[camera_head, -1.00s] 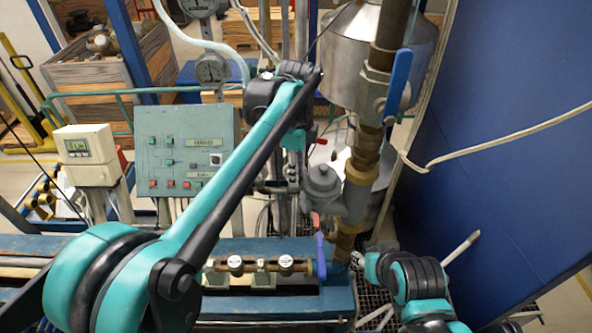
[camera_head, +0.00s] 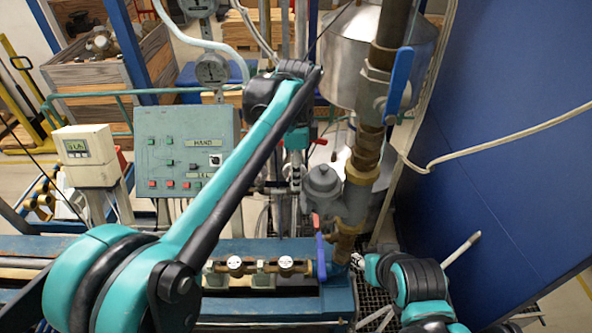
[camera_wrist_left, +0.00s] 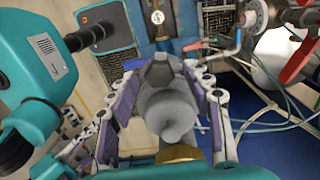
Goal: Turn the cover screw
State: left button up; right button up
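A grey rounded fitting (camera_head: 322,184) with a raised cap, likely bearing the cover screw, sits beside the vertical pipe in the head view. In the left wrist view the grey fitting (camera_wrist_left: 166,108) lies between my left gripper's fingers, with an angular grey top (camera_wrist_left: 157,72). My left gripper (camera_wrist_left: 160,72) is open, with purple-padded fingers on both sides of the fitting. Contact is not clear on the right side; a gap shows on the left. My right gripper (camera_head: 357,259) is small in the head view beside the lower pipe, and its fingers are unclear.
A blue-handled valve (camera_head: 398,82) and pipe stand above right of the fitting. A purple lever (camera_head: 320,256) is below it, on the blue bench. A control box (camera_head: 187,150) stands at left and a blue panel (camera_head: 510,150) at right. Red handles (camera_wrist_left: 298,58) show in the wrist view.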

pick_arm(q)
notch_tip(320, 180, up, 12)
dwell(0.5)
